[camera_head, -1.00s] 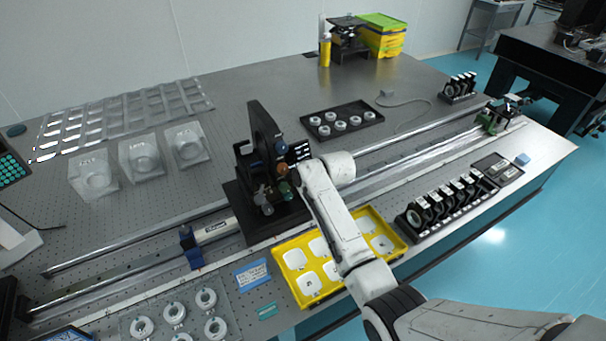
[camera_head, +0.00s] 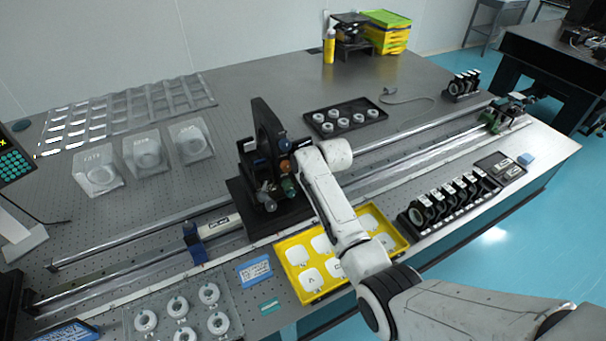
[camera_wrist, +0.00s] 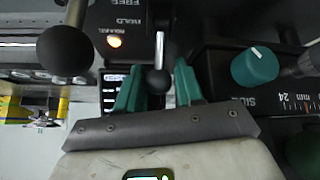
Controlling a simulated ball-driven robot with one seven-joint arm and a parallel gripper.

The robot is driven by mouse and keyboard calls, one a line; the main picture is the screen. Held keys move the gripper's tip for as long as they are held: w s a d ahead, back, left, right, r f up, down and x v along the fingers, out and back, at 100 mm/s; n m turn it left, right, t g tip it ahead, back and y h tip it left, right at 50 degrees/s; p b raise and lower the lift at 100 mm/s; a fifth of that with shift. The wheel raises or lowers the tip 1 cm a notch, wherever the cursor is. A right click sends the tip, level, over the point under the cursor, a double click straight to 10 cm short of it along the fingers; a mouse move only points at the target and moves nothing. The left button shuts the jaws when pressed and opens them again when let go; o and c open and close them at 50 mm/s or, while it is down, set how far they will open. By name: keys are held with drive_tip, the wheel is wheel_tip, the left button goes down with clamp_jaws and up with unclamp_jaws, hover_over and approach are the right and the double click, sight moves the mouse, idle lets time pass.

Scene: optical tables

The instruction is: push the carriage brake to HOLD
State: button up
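The carriage (camera_head: 240,196) is a dark stage with an upright plate and several knobs, sitting across the rails. In the wrist view, a thin metal lever with a dark ball knob (camera_wrist: 158,81) stands beside a panel (camera_wrist: 117,16) lettered FREE and HOLD. My gripper (camera_wrist: 157,88) has teal fingers standing apart on either side of the ball knob. I cannot tell whether either finger touches it. In the head view my wrist is at the carriage's right side, and the fingertips are not clear.
A larger black ball knob (camera_wrist: 65,51) is left of the fingers, and a teal knob (camera_wrist: 254,66) is to the right. A yellow tray (camera_head: 284,258) lies under my forearm. A black rack of lens mounts (camera_head: 447,207) stands farther right. Steel rails (camera_head: 420,152) run across the table.

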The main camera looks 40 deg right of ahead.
drive_tip(key=v, duration=1)
drive_tip(key=shift+s+r+b, duration=0.2)
drive_tip(key=shift+r+b, duration=0.15)
drive_tip(key=shift+b, duration=0.1)
drive_tip(key=s+a+f+g+b, duration=0.1)
drive_tip(key=s+a+f, duration=0.3)
drive_tip(key=s, duration=0.3)
drive_tip(key=s+a+f+g, duration=0.2)
drive_tip(key=s+a+f, duration=0.3)
drive_tip(key=s, duration=0.2)
drive_tip(key=s+a+f+g+y+b, duration=0.1)
drive_tip(key=s+a+f, duration=0.3)
drive_tip(key=s, duration=0.3)
drive_tip(key=shift+s+a+f+m+b, duration=0.15)
drive_tip(key=shift+a+f+m+b, duration=0.2)
drive_tip(key=shift+a, duration=0.4)
drive_tip(key=s+a+f+g, duration=0.1)
drive_tip(key=s+a+g, duration=0.1)
drive_tip(key=s, duration=1)
drive_tip(key=shift+a+b, duration=0.45)
drive_tip(key=shift+a, duration=0.1)
